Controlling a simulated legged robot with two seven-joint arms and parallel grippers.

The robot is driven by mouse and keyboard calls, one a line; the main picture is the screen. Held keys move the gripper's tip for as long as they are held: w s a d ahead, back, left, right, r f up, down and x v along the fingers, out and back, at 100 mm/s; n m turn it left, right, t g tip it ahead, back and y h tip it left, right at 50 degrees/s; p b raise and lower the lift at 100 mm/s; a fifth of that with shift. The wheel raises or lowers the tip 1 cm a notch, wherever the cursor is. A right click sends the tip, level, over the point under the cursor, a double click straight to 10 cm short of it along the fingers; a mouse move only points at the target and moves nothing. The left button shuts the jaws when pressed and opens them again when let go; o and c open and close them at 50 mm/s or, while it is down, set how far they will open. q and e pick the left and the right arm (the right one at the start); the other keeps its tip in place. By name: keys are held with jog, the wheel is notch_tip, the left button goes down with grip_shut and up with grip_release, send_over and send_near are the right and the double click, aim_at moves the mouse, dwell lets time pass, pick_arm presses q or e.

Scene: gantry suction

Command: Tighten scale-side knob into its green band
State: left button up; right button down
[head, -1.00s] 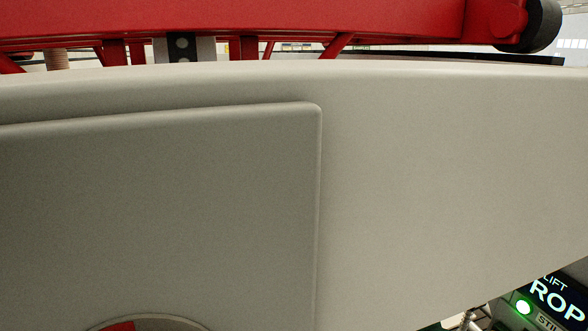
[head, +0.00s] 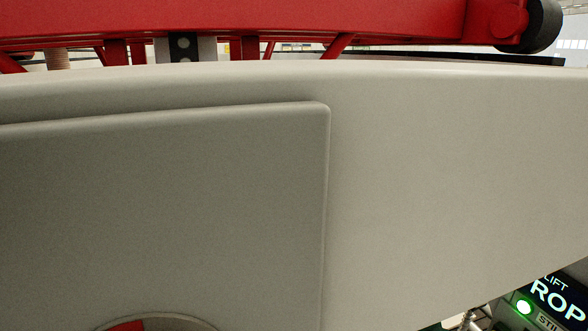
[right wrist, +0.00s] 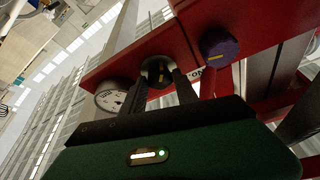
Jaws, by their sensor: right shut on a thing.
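In the right wrist view my right gripper (right wrist: 162,82) reaches up to a red beam (right wrist: 265,18). Its two dark fingers are shut on a dark round knob (right wrist: 158,67) with a yellow pointer mark. A white round dial (right wrist: 111,97) sits on the beam just left of this knob. A purple knob (right wrist: 219,48) with a yellow mark sits to the right, apart from the fingers. I cannot make out a green band around the held knob; the fingers and shadow cover part of it. The head view shows neither gripper nor these knobs. My left gripper is not in view.
My own pale arm link blocks most of the head view. Above it runs a red frame (head: 230,22) with a black wheel (head: 530,25) at its right end.

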jog(key=shift+w+a+f, duration=0.1)
jog(key=shift+a+f, duration=0.05)
jog(key=shift+f, duration=0.4)
jog(key=c, duration=1.2)
grip_release()
jog(key=shift+w+r, duration=0.1)
jog(key=shift+w, duration=0.05)
jog(key=b+v, duration=0.9)
jog(key=v, duration=0.8)
